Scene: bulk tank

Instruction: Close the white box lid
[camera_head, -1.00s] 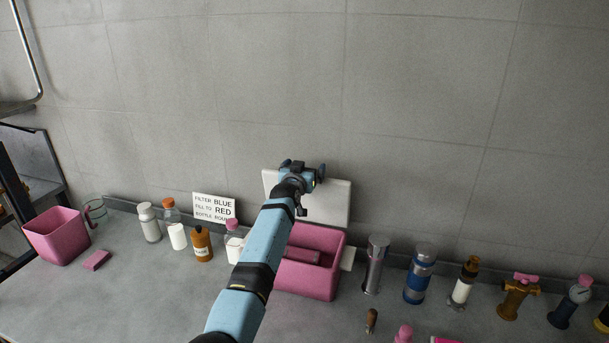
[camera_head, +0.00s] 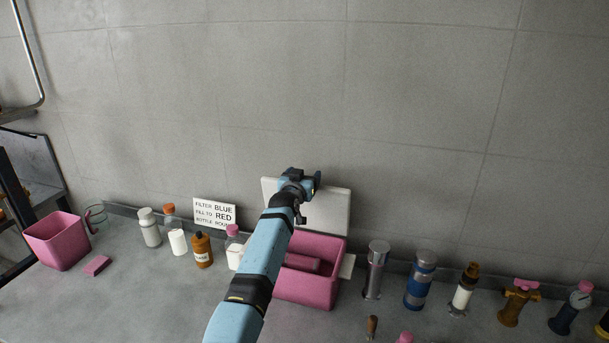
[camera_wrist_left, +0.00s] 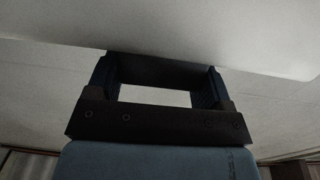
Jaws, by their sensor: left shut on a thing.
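The white lid (camera_head: 333,209) stands raised, leaning near the wall at the back of the pink box (camera_head: 305,291). The box is open at the top, and a pink item (camera_head: 302,262) shows inside it. My left gripper (camera_head: 304,181) is at the upper part of the lid, in front of its face, and is shut on it. In the left wrist view its fingers (camera_wrist_left: 155,88) stand apart, with the pale lid surface (camera_wrist_left: 200,35) close beyond them. The exact contact is hidden. My left arm covers the box's left side. My right gripper is not in view.
Left of the box are bottles (camera_head: 202,250), a sign (camera_head: 214,212), a pink bin (camera_head: 57,240) and a pink block (camera_head: 97,265). To its right stand a metal cylinder (camera_head: 376,270), a blue cylinder (camera_head: 420,281) and several fittings. The left front counter is clear.

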